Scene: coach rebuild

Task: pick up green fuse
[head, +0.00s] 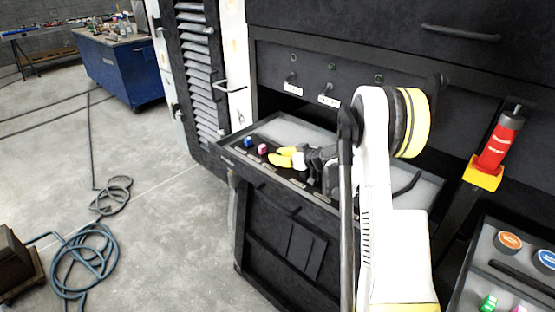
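A green fuse (488,302) shows in the head view at the lower right, in a dark-framed tray (463,290), partly cut by the picture's bottom edge. My gripper (281,157) has yellow fingertips and is over the pulled-out drawer (232,152), well to the left of the green fuse. The fingertips overlap from this angle, so I cannot tell whether they are open or shut. I see nothing green between them. A blue fuse (248,142) and a pink fuse (262,149) are in the drawer, just left of the fingertips.
The right tray also holds an orange round piece (509,241), a blue round piece (545,260) and a pink piece (518,309). A red cylinder (498,143) in a yellow holder (483,173) stands above it. A blue workbench (120,69) and coiled hose (85,262) are at left.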

